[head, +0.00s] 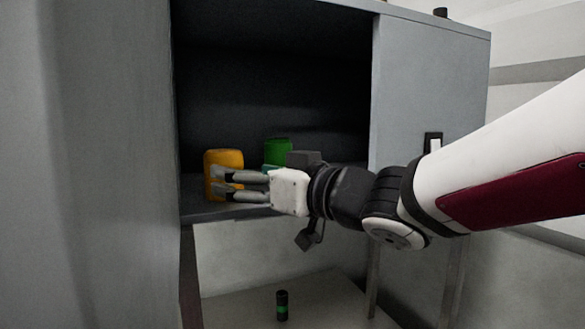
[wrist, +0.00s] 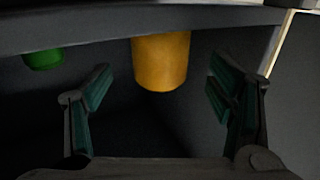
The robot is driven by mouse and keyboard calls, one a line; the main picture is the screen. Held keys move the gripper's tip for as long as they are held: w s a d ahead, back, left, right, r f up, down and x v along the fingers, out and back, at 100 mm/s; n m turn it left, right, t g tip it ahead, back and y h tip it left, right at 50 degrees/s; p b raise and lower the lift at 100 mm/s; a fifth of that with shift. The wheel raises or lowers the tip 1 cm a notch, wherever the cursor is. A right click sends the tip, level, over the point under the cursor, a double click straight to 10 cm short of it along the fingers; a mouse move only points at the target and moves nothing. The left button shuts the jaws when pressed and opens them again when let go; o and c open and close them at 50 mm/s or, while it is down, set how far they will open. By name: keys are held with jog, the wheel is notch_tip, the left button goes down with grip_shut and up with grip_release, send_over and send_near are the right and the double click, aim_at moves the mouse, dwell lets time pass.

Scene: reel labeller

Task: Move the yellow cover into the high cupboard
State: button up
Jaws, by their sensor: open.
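The yellow cover (head: 224,160) is a rounded yellow-orange cylinder. It stands upright on the floor of the high cupboard (head: 272,110), at the left near the front edge. In the wrist view the yellow cover (wrist: 161,62) shows between the two spread fingers, toward the top. My gripper (head: 217,183) reaches in from the right, its fingertips in front of the cover in the head view. The fingers of my gripper (wrist: 160,85) are open with nothing held. I cannot tell whether a fingertip touches the cover.
A green cylinder (head: 278,151) stands further right in the cupboard, partly behind my gripper; it also shows in the wrist view (wrist: 43,60). A teal item (head: 274,171) is mostly hidden. A black-green cylinder (head: 282,305) stands on the surface below. The cupboard's upper space is empty.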

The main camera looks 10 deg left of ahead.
jog(key=p+v, duration=0.1)
jog(key=v, duration=0.5)
jog(key=shift+s+d, duration=0.15)
jog(key=shift+d, duration=0.1)
jog(key=w+d+f+m+t+h, duration=0.1)
jog(key=d+f+m+t+h, duration=0.15)
jog(key=d+m+h, duration=0.6)
jog(key=d+f+m+t+h, duration=0.1)
jog(key=d+f+t+h, duration=0.3)
jog(key=d, duration=1)
jog(key=s+d+f+g+h, duration=0.1)
jog(key=s+f+g, duration=0.2)
jog(key=s, duration=0.3)
jog(key=s+d+f+m+g+h, duration=0.1)
jog(key=s+d+f+g, duration=0.1)
jog(key=s, duration=0.4)
jog(key=s+d+f+m+g+h, duration=0.1)
jog(key=s+d+f+g, duration=0.1)
jog(key=s+f+g, duration=0.2)
jog(key=s+g, duration=0.1)
jog(key=s, duration=0.2)
jog(key=shift+d+f, duration=0.2)
jog(key=shift+f, duration=0.15)
